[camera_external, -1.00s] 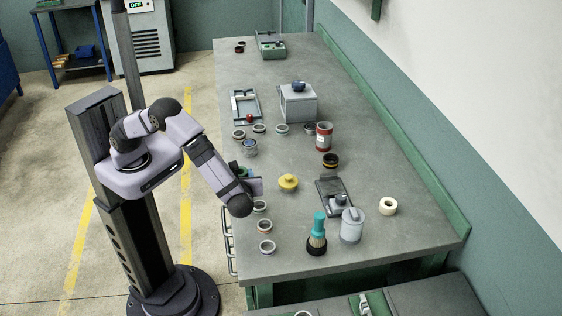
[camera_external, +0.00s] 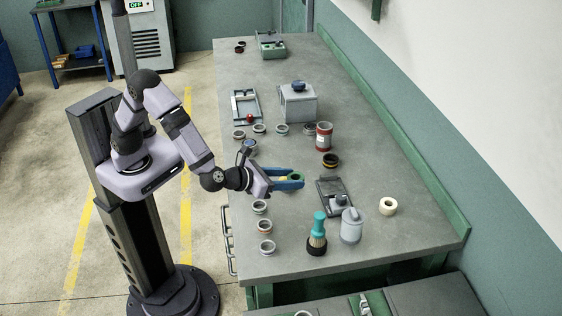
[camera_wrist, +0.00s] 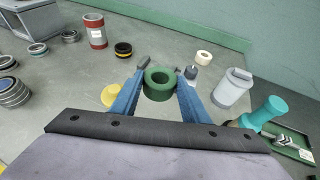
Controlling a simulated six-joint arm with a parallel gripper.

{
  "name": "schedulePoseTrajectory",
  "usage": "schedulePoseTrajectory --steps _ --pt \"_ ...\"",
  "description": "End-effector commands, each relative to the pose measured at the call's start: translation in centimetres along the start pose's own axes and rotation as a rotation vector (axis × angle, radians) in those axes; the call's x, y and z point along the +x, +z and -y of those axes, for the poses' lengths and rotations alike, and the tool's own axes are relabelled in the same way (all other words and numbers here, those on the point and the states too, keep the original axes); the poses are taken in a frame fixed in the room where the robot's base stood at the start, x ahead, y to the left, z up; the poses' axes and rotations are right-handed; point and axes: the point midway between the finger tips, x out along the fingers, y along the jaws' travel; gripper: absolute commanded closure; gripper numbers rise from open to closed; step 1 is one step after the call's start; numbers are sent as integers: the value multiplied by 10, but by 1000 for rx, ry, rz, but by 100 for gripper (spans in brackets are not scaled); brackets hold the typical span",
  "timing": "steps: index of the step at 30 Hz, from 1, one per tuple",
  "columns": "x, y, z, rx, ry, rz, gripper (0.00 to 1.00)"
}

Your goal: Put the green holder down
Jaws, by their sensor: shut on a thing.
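The green holder (camera_wrist: 158,84) is a thick green ring with a round hole. My gripper (camera_wrist: 157,90) is shut on it, with one blue finger on each side. In the external view my gripper (camera_external: 296,179) reaches over the bench from the left, and the holder (camera_external: 297,176) shows at the fingertips. The yellow piece (camera_wrist: 110,95) is partly hidden behind the left finger. The height of the holder above the bench is hard to tell.
On the grey bench (camera_external: 380,240) stand a black fixture (camera_external: 333,194), a grey canister (camera_external: 352,225), a teal-handled brush (camera_external: 318,235) and a white tape roll (camera_external: 388,206) to the right. Several rings (camera_external: 265,227) lie along the near left edge. The bench's right middle is clear.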

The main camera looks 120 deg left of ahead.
Motion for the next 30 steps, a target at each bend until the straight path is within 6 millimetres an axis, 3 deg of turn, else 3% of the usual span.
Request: schedulePoseTrajectory --steps 9,20,30 --pt "17 -41 -1 3 5 -1 81" --pt "23 -55 -1 0 4 0 81" --pt "36 -87 -1 0 4 0 81"
